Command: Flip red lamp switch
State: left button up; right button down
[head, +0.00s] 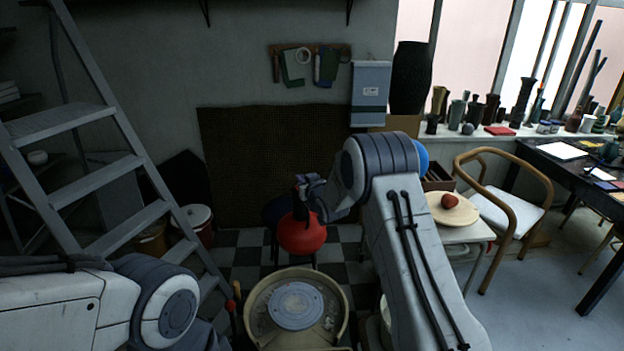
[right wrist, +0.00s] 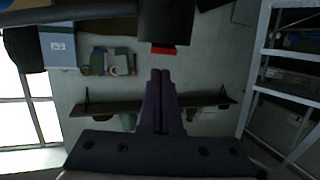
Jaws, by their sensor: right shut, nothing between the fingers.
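A rounded red lamp shade (head: 302,234) hangs or stands in the middle of the head view, with a dark neck above it. I cannot tell what holds it up. My right gripper (head: 312,184) is just above and beside this neck, and my arm covers part of the area. In the right wrist view my right gripper (right wrist: 161,75) is shut and empty. Its tips point at a dark block with a small red piece (right wrist: 163,50), which looks like the switch. A small gap seems to show between them. My left gripper is out of view; only the left arm shows.
A pottery wheel (head: 296,306) stands below the lamp. A stepladder (head: 110,165) is at left. At right are a small table with a round board (head: 470,212), a wooden chair (head: 507,200) and a dark desk (head: 565,170). Checkered floor is free behind the wheel.

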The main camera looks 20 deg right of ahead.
jog(key=s+r+b, duration=0.3)
jog(key=s+r, duration=0.2)
jog(key=s, duration=0.4)
jog(key=shift+d+r, duration=0.15)
jog(key=shift+d, duration=0.25)
jog(key=s+a+f+n+g+y, duration=0.15)
jog(key=s+a+g, duration=0.25)
jog(key=s+a, duration=0.4)
jog(key=s+a+f+n+g+h, duration=0.1)
jog(key=s+a+f+g, duration=0.15)
jog(key=s+a, duration=0.6)
jog(key=s+n+g, duration=0.1)
jog(key=s+g, duration=0.2)
jog(key=s, duration=0.7)
jog(key=s+d+f+n+g, duration=0.1)
jog(key=s+g, duration=0.2)
jog(key=s, duration=0.7)
jog(key=s+f+n+g+h, duration=0.1)
jog(key=s+g, duration=0.2)
jog(key=s, duration=0.7)
jog(key=shift+d+f, duration=0.15)
jog(key=shift+f, duration=0.1)
